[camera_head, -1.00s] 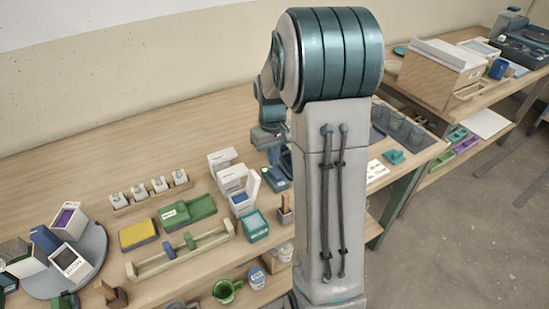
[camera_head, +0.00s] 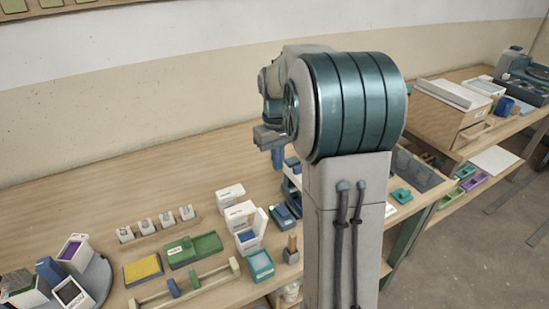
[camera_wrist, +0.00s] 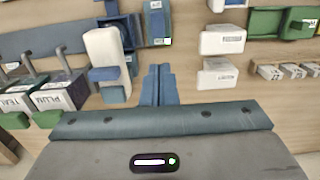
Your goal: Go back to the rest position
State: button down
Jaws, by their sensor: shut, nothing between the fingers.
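My gripper (camera_head: 278,155) is raised above the table, near the middle of the head view, beside the large teal joint of my arm. In the wrist view its two blue fingers (camera_wrist: 159,85) are together with nothing between them. The wooden table (camera_head: 80,165) lies below. My arm hides part of the table's right side in the head view.
White boxes (camera_head: 240,216) stand below and left of my gripper. A green case (camera_head: 195,249), a yellow pad (camera_head: 143,269) and a round grey tray (camera_head: 98,283) lie further left. A second table with a cardboard box (camera_head: 445,110) is at the right. The table's back left is bare.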

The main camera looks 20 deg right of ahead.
jog(key=s+a+t, duration=0.1)
jog(key=s+a, duration=0.4)
jog(key=s, duration=0.4)
jog(key=s+a+r+m+t+p, duration=0.1)
jog(key=s+a+t, duration=0.1)
jog(key=s+a, duration=0.4)
jog(key=s, duration=0.4)
jog(key=shift+s+a, duration=0.25)
jog(key=shift+s, duration=0.05)
jog(key=c, duration=1.9)
grip_release()
jog(key=shift+s+a, duration=0.1)
jog(key=shift+s, duration=0.2)
jog(key=o, duration=0.6)
jog(key=shift+s+f, duration=0.1)
jog(key=shift+s, duration=0.05)
jog(key=shift+c, duration=0.5)
jog(key=shift+a, duration=0.15)
